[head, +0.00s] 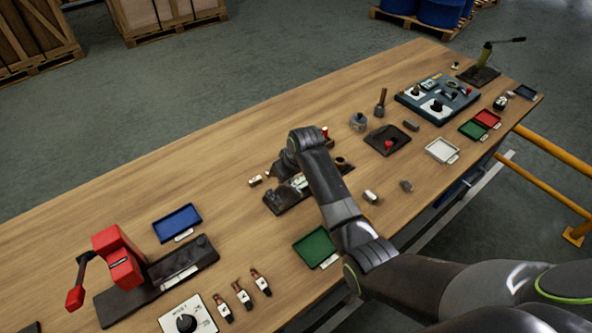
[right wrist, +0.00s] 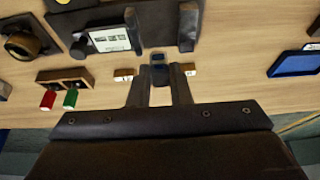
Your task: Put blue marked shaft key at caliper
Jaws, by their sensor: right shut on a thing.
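My right gripper (right wrist: 160,82) is shut on a small blue-marked shaft key (right wrist: 158,72), held between its fingertips. Small light blocks with white labels (right wrist: 123,75) sit on either side of the fingers. The caliper (right wrist: 110,40), with its pale display, lies on a dark mat (right wrist: 68,20) just beyond the key and to the left. In the head view the caliper (head: 299,182) is partly hidden by my right arm. My right gripper (head: 277,171) is low over the table beside that mat; its fingertips are hard to make out there. My left gripper is out of view.
A holder with red and green keys (right wrist: 60,86) stands left in the wrist view. A blue tray (head: 178,223), a green tray (head: 315,247) and a red press (head: 118,258) stand nearby. The wood between blue tray and dark mat is mostly clear.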

